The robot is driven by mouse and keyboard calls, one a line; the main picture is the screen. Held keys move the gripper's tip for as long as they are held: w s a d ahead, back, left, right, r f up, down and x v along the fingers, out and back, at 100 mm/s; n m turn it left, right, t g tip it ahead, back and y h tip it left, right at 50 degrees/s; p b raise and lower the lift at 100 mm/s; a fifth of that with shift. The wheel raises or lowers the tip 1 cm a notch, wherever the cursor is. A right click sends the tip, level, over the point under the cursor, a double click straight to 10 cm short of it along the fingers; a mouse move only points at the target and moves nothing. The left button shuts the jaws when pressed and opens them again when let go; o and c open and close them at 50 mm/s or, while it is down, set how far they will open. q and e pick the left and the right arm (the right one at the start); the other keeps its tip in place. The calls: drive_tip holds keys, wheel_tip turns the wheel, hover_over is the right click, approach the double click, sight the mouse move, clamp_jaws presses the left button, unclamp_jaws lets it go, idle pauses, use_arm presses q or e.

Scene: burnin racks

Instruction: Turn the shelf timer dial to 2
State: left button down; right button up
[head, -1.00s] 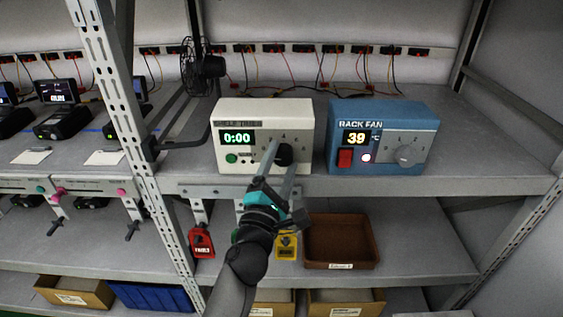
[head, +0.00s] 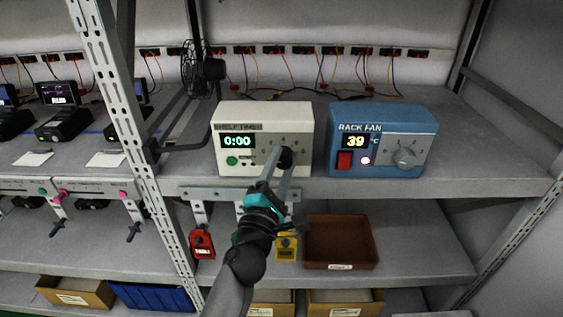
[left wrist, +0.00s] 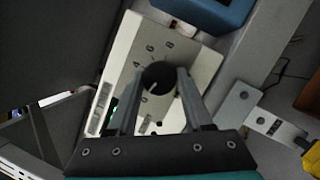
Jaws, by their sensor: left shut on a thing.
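The shelf timer (head: 262,117) is a cream box on the upper shelf; its green display reads 0:00. Its black dial (head: 285,157) is on the right of its front face, with printed numbers around it. My left gripper (head: 281,160) reaches up from below, its two grey fingers shut on the dial. In the left wrist view the dial (left wrist: 158,76) sits between the fingertips, with numbers such as 4, 6 and 8 beside it. The fingers hide part of the dial and scale. My right gripper is in neither view.
A blue rack fan box (head: 382,112) with a grey knob and red switch stands to the right, showing 39. A small black fan (head: 203,68) is behind on the left. A brown tray (head: 341,240), red tag (head: 202,245) and yellow tag (head: 287,247) are below.

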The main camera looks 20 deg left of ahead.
use_arm(q)
drive_tip(key=m+p, duration=0.2)
drive_tip(key=m+g+h+p, duration=0.1)
drive_tip(key=m+p, duration=0.1)
drive_tip(key=p, duration=0.1)
drive_tip(key=m+p, duration=0.2)
drive_tip(key=p, duration=0.1)
drive_tip(key=shift+r+g, duration=0.3)
drive_tip(key=shift+r, duration=0.05)
drive_tip(key=shift+a+f+m+g+p, duration=0.15)
drive_tip(key=shift+m+g+p, duration=0.15)
drive_tip(key=shift+m+p, duration=0.8)
drive_tip(key=shift+c, duration=1.5)
unclamp_jaws()
drive_tip(key=shift+s, duration=0.1)
drive_tip(key=s+b, duration=0.2)
drive_tip(key=s, duration=1.3)
drive_tip(key=shift+a, duration=0.35)
